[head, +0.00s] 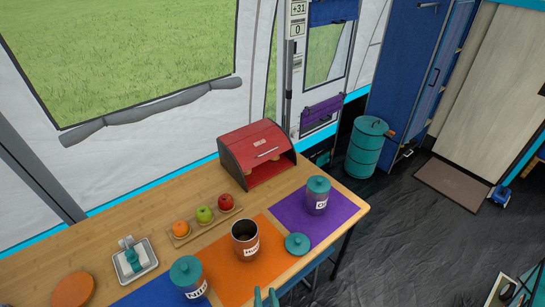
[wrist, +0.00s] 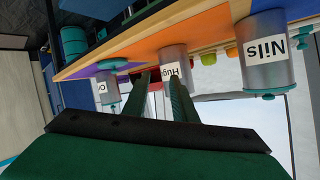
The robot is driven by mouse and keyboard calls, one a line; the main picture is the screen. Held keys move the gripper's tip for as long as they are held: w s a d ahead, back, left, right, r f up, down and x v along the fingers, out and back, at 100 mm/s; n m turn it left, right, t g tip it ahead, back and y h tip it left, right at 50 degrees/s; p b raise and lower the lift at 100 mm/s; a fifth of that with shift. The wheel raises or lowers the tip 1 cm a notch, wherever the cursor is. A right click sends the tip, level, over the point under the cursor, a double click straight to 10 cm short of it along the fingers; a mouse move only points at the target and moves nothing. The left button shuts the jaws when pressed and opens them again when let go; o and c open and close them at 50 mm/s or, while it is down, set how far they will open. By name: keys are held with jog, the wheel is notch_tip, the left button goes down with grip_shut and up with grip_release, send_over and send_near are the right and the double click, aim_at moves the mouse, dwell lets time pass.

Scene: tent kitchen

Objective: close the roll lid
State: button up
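The bread box (head: 255,158) stands at the back right of the wooden table, with dark grey sides. Its red roll lid (head: 256,139) is up over the top, with a light handle bar on it. The front below is open, and some brownish bread shows inside. My gripper (head: 265,296) is at the bottom edge of the head view, in front of the table and well apart from the box. In the wrist view its two fingers (wrist: 160,95) stand apart with nothing held. A red patch near the fingers there may be the box; I cannot tell.
A fruit tray (head: 190,233) lies left of the box. A shaker tray (head: 135,262) is further left.

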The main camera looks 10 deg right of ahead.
jog(key=s+a+f+h, duration=0.1)
jog(key=s+a+h, duration=0.1)
jog(key=s, duration=1)
jog(key=s+r+n+t+y, duration=0.1)
jog(key=s+r+n, duration=0.2)
jog(key=s+r, duration=0.3)
jog(key=s+a, duration=0.1)
jog(key=s, duration=0.3)
jog(key=shift+n+t+y, duration=0.4)
jog(key=shift+d+r, duration=0.1)
